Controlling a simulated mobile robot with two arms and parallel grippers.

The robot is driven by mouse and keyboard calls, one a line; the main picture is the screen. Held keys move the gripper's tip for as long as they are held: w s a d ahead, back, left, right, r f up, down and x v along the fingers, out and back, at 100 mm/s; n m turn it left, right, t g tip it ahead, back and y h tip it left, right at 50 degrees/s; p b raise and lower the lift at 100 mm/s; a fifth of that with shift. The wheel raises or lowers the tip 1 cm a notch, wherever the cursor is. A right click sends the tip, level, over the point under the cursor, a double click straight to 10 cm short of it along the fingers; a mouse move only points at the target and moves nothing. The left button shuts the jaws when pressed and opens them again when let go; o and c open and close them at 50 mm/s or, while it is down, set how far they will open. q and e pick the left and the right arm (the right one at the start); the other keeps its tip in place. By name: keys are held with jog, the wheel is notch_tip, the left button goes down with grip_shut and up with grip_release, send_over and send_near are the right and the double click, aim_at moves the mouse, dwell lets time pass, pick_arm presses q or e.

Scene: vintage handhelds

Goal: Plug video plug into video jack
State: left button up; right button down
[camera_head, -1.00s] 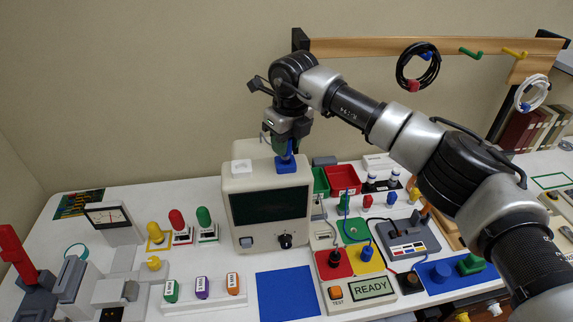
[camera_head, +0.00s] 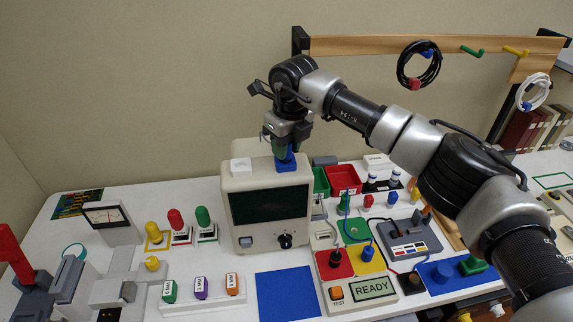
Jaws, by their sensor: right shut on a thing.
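The grey-beige monitor (camera_head: 242,204) with a dark green screen stands in the middle of the table. A blue piece (camera_head: 285,164) sits on its top, right of a white block. My right gripper (camera_head: 282,150) points down above the monitor top and is shut on a small green thing, seemingly the video plug (camera_head: 279,149). The plug is partly hidden by the fingers. It is right at the blue piece; I cannot tell whether it is inside it, and the video jack is not clearly seen. My left gripper is not in view.
A white block (camera_head: 241,167) is on the monitor's left top. Red, yellow and green pegs stand left of it. A coloured test panel with a READY display (camera_head: 372,289) lies to the right. A blue mat (camera_head: 288,293) is bare in front. My right arm crosses the right side.

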jog(key=shift+f+b, duration=0.3)
jog(key=shift+f, duration=0.25)
jog(key=c, duration=0.8)
grip_release()
jog(key=shift+r, duration=0.1)
jog(key=shift+c, duration=1.2)
jog(key=shift+r, duration=0.1)
jog(key=shift+r+p, duration=1.95)
jog(key=shift+r, duration=1.5)
